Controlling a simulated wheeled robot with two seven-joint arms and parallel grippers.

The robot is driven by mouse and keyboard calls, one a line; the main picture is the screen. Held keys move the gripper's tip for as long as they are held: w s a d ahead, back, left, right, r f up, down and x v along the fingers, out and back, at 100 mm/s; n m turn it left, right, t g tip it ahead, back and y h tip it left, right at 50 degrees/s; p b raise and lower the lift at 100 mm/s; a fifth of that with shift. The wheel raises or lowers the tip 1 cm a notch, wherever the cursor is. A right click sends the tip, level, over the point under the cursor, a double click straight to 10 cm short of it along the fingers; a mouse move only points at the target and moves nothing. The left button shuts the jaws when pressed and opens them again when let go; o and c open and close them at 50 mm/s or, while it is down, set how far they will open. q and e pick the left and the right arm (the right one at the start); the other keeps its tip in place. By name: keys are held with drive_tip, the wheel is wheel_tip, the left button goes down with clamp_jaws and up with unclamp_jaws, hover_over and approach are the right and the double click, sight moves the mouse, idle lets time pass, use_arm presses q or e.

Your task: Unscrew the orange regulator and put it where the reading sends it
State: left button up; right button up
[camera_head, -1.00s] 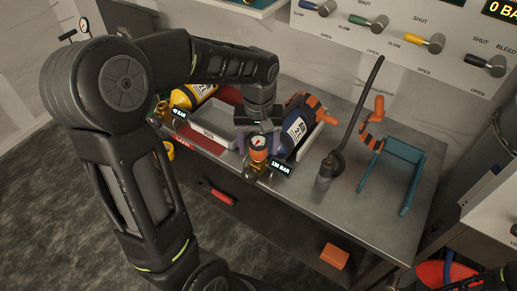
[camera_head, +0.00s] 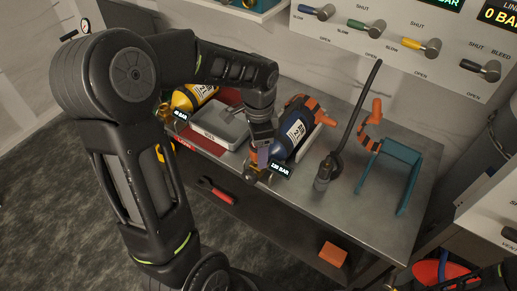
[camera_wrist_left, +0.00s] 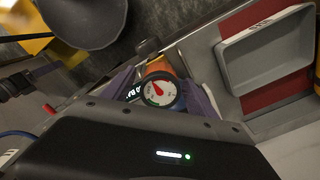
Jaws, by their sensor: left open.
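The orange regulator (camera_wrist_left: 160,69) with its round white dial (camera_wrist_left: 159,90) sits between the purple fingers of my left gripper (camera_wrist_left: 160,92) in the left wrist view. The fingers are open, one on each side of it. In the head view my left gripper (camera_head: 262,155) is down at the valve end of the blue cylinder (camera_head: 296,131), and it mostly hides the regulator. A small display (camera_head: 281,170) there seems to read 130 BAR. The dial's red needle shows, but its figures are too small to read. My right gripper is not in view.
A grey tray (camera_wrist_left: 227,67) on a red area lies beside the regulator. A yellow cylinder (camera_head: 197,95) lies at the back left. A black hose stand (camera_head: 325,172) and a teal frame (camera_head: 408,180) stand to the right. A valve panel (camera_head: 385,25) is behind.

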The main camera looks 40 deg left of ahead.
use_arm(q)
drive_tip(key=m+p, duration=0.1)
drive_tip(key=m, duration=0.4)
drive_tip(key=shift+r+m, duration=0.1)
drive_tip(key=shift+m, duration=0.3)
drive_tip(key=m+p, duration=0.2)
drive_tip(key=m, duration=0.4)
drive_tip(key=shift+m, duration=0.3)
